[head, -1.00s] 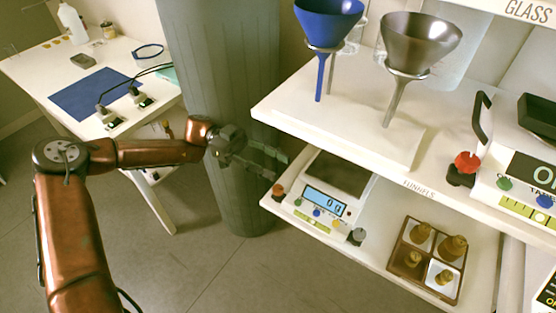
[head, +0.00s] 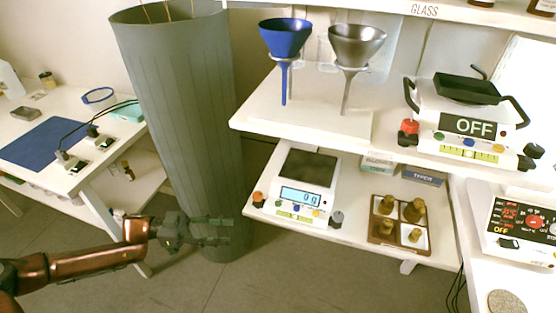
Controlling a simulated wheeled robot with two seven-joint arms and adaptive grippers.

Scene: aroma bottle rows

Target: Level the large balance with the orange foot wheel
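A large balance (head: 468,125) with a black pan, dark side handles and a display reading OFF stands on the upper shelf at right. Its orange-red foot wheel (head: 408,130) is at the left front corner, and a dark foot wheel (head: 533,150) is at the right. A yellow-green level strip (head: 470,153) is on its front; its bubble is too small to read. My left gripper (head: 228,231) is open and empty, left of and below the lower shelf, in front of the grey bin, well away from the large balance. My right gripper is not in view.
A smaller balance (head: 303,188) reading 0 g, with its own orange foot wheel (head: 257,198), stands on the lower shelf beside a bottle tray (head: 372,236). Blue (head: 284,38) and grey (head: 357,45) funnels stand on the upper shelf. A tall grey bin (head: 185,110) is at left.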

